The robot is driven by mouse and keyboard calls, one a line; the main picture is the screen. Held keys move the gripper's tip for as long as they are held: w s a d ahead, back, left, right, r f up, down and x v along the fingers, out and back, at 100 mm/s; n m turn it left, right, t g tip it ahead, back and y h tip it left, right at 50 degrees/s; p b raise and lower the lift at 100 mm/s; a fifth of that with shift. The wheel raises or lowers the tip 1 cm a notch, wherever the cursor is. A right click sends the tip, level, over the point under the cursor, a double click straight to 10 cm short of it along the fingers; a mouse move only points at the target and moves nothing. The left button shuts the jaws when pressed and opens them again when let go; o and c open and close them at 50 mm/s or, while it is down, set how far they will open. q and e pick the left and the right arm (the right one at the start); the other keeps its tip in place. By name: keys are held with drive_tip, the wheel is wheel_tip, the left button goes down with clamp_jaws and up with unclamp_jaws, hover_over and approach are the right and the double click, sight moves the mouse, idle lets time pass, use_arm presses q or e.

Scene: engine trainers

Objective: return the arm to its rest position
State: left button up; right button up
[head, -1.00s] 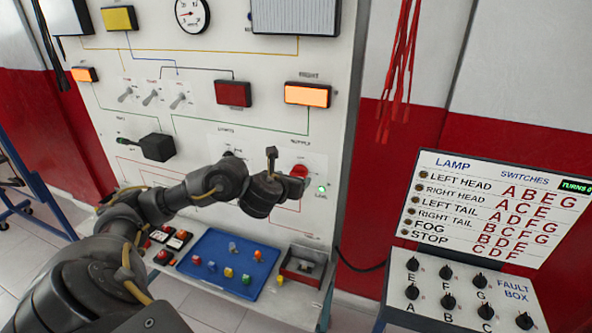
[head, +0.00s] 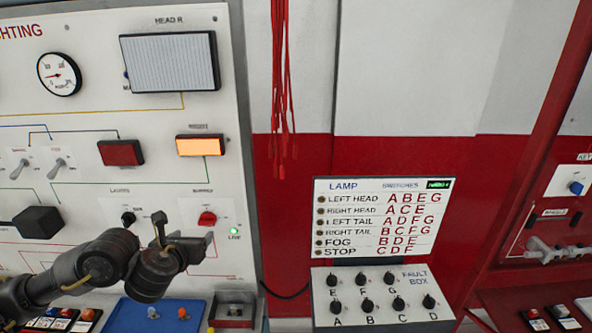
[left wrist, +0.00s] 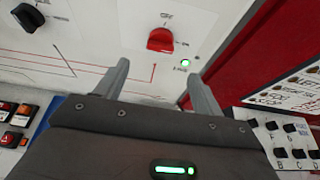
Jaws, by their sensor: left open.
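My left arm comes in from the lower left in the head view. Its gripper (head: 207,241) is in front of the lighting panel (head: 90,120), just below the red supply knob (head: 207,218) in the picture. In the left wrist view the two grey fingers of the gripper (left wrist: 158,72) are spread with nothing between them. The red knob (left wrist: 160,40) shows beyond the fingers, with a gap. A green live lamp (head: 234,231) is lit beside it. My right gripper is in neither view.
A fault box (head: 318,295) with several black knobs and a lamp chart (head: 375,215) stands to the right. A blue tray (head: 125,318) and a small open box (head: 233,297) sit below the panel. Red cables (head: 281,80) hang on the wall.

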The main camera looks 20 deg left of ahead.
use_arm(q)
drive_tip(key=s+d+f+n+g+h, duration=0.3)
drive_tip(key=s+d+f+n, duration=0.4)
drive_tip(key=d+f+n, duration=0.45)
drive_tip(key=s+d+f+n+g+h, duration=0.1)
drive_tip(key=s+d+f+n+g, duration=0.2)
drive_tip(key=s+f+n, duration=0.5)
drive_tip(key=s+d+f+n+g+h, duration=0.1)
drive_tip(key=s+d+f+n+g, duration=0.25)
drive_tip(key=s+n, duration=0.75)
wheel_tip(320, 180, down, 32)
drive_tip(key=s+b, duration=0.2)
drive_tip(key=b, duration=0.3)
drive_tip(key=s+a+f+g+b, duration=0.2)
drive_tip(key=s+a+f+b, duration=0.1)
drive_tip(key=s+f, duration=1.3)
wheel_tip(320, 180, down, 3)
drive_tip(key=shift+f+m+b, duration=0.15)
drive_tip(key=shift+m+b, duration=0.2)
drive_tip(key=shift+b, duration=0.1)
